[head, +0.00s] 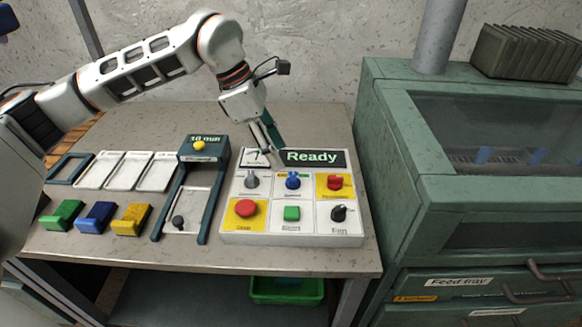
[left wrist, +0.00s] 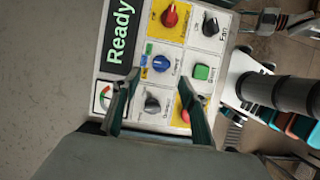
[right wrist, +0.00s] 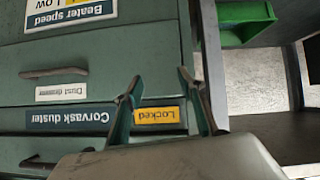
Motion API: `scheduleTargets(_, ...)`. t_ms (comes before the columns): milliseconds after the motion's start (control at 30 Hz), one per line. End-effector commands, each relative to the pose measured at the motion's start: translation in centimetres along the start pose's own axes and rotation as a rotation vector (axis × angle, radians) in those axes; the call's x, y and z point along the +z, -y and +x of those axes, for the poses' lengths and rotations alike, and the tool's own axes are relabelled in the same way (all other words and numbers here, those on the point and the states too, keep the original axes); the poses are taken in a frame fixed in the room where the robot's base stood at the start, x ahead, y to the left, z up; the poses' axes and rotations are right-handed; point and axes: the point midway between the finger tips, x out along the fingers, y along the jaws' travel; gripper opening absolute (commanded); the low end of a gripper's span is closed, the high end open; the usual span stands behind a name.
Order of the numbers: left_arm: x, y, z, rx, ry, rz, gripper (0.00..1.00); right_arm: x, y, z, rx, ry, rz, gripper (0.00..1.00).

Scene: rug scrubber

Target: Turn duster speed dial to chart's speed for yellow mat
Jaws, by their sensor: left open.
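The control panel (head: 290,233) lies on the table with a lit "Ready" display (head: 312,157). It carries a grey knob (head: 251,181), a blue knob (head: 293,181) and a black knob (head: 338,213); their small labels are unreadable. My left gripper (head: 274,150) is open above the panel's upper left. In the left wrist view the grey knob (left wrist: 152,104) appears between its fingers; contact cannot be told. The blue knob (left wrist: 161,63) is just beyond. My right gripper (right wrist: 158,88) is open and empty before a cabinet front. A "Beater speed" chart (right wrist: 70,12) is partly cut off there.
The panel also has a red knob (head: 335,182), red button (head: 245,208) and green button (head: 292,213). Green, blue and yellow pieces (head: 131,219) lie left of a dark frame (head: 203,215). A green machine (head: 370,165) stands right. A green bin (head: 287,290) sits below.

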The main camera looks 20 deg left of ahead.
Motion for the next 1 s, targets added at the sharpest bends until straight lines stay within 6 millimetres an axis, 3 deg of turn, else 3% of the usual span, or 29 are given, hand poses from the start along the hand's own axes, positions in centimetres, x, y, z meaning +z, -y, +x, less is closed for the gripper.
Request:
scheduleTargets(400,0.1,0.2,6.1,-0.005,0.002,0.0,0.43,0.9,0.2,-0.1,-0.004,0.016,0.0,0.4)
scheduleTargets(833,0.1,0.1,7.3,-0.003,0.003,0.0,0.43,0.9,0.2,0.0,-0.003,0.015,0.0,0.4)
scheduleTargets(867,0.1,0.1,7.3,-0.003,0.003,0.0,0.4,0.8,0.2,0.0,-0.003,0.014,0.0,0.4)
scheduleTargets(1000,0.1,0.1,7.2,-0.003,0.003,0.0,0.05,0.6,0.1,0.0,-0.002,0.01,-0.001,0.4)
